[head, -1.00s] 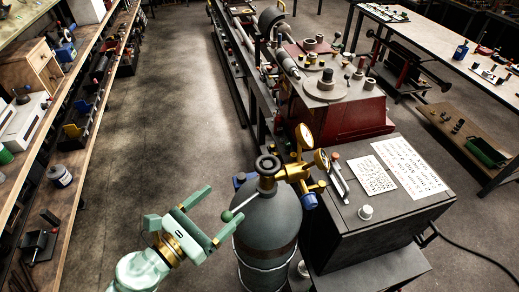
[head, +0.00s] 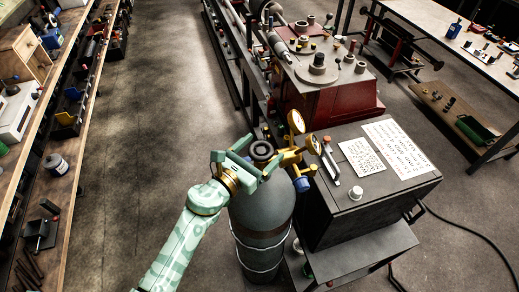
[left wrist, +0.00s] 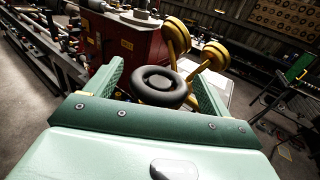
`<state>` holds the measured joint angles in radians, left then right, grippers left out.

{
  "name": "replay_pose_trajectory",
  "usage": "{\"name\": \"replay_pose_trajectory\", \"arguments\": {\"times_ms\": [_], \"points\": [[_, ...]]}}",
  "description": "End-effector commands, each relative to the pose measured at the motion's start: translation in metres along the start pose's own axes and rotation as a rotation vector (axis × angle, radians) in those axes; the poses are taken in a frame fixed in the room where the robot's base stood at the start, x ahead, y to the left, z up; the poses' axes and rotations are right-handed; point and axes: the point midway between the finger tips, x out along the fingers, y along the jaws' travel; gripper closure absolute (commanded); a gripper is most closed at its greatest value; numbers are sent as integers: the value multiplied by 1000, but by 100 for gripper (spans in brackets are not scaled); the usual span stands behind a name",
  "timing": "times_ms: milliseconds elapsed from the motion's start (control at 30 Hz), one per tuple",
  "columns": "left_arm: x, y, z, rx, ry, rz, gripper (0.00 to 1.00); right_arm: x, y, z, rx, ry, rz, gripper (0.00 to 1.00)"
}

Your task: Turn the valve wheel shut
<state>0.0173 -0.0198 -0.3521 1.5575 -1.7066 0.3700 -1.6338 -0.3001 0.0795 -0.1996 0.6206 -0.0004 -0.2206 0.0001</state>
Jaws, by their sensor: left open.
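The valve wheel (head: 262,151) is a small dark round handwheel on top of a grey gas cylinder (head: 262,222). A brass regulator with two round gauges (head: 296,121) is fixed beside it. My pale green left gripper (head: 252,158) is open at the valve, with a finger on either side of the wheel. In the left wrist view the wheel (left wrist: 158,84) lies between the two spread fingers, with gaps visible on both sides. I cannot tell whether a finger touches it. My right gripper is not in view.
A dark cabinet (head: 330,215) with white printed sheets stands right of the cylinder. A red lathe (head: 322,90) stands behind. Wooden shelves (head: 70,180) with tools run along the left. The floor (head: 150,130) between shelves and cylinder is clear.

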Motion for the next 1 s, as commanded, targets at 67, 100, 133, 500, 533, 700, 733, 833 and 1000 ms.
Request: {"name": "replay_pose_trajectory", "arguments": {"times_ms": [67,100,133,500,533,700,733,833,1000], "points": [[0,0,0,0,0,0,18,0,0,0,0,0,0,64],[0,0,0,0,0,0,18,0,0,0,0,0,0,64],[0,0,0,0,0,0,18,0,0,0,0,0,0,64],[0,0,0,0,0,-2,63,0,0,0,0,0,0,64],[0,0,0,0,0,-3,63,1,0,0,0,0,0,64],[0,1,-1,4,-1,-39,63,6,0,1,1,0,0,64],[0,1,-1,4,-1,-50,62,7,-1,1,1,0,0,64],[0,2,-3,7,0,-100,62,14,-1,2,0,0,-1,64],[0,3,-5,8,-1,-224,62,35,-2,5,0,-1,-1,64]]}}
